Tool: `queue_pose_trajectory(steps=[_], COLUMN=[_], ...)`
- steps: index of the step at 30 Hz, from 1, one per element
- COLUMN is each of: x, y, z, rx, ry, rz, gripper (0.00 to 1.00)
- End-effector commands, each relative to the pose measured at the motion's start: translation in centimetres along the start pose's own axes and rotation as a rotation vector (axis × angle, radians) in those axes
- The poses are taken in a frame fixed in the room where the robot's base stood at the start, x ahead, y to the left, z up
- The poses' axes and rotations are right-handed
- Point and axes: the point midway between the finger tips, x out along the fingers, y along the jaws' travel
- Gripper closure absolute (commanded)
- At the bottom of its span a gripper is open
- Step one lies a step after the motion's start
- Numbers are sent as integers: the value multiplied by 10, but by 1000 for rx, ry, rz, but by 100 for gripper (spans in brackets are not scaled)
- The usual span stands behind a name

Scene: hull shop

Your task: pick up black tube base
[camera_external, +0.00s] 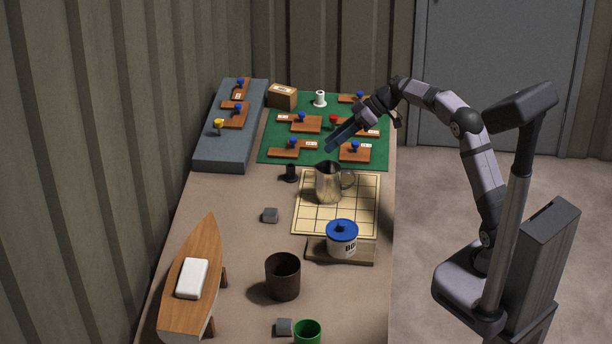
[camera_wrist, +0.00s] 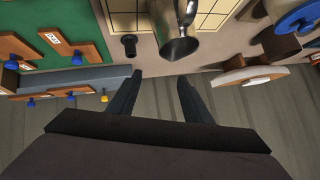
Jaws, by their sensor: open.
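The black tube base (camera_external: 291,172) is a small dark cylinder on a wider round foot. It stands upright on the bench, just left of the metal pitcher (camera_external: 328,183). In the wrist view the black tube base (camera_wrist: 129,46) is near the top, left of the pitcher (camera_wrist: 177,35). My gripper (camera_external: 335,140) is in the air above the bench, beyond the pitcher in the external view. In the wrist view my gripper (camera_wrist: 160,80) has its two fingers apart with nothing held between them. The black tube base is outside the fingers, and nothing hides it.
A green mat (camera_external: 270,148) and a grey raised slab (camera_external: 220,152) carry wooden pieces with coloured knobs. Nearer are a blue-lidded pot (camera_external: 342,238), a brown cup (camera_external: 283,277) and a boat hull (camera_external: 196,250). The bench left of the board is mostly clear.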

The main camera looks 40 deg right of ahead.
Motion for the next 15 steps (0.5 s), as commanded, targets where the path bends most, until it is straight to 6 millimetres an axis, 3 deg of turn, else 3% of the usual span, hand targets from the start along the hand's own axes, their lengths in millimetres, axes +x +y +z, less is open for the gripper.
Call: queue_pose_trajectory(steps=[1,6,15], x=[9,16,22], y=[13,35,58], z=[-3,-24,-43], rx=[-42,-172,-324], ry=[42,158,292], rz=[-8,-20,-18], gripper=[55,55,55])
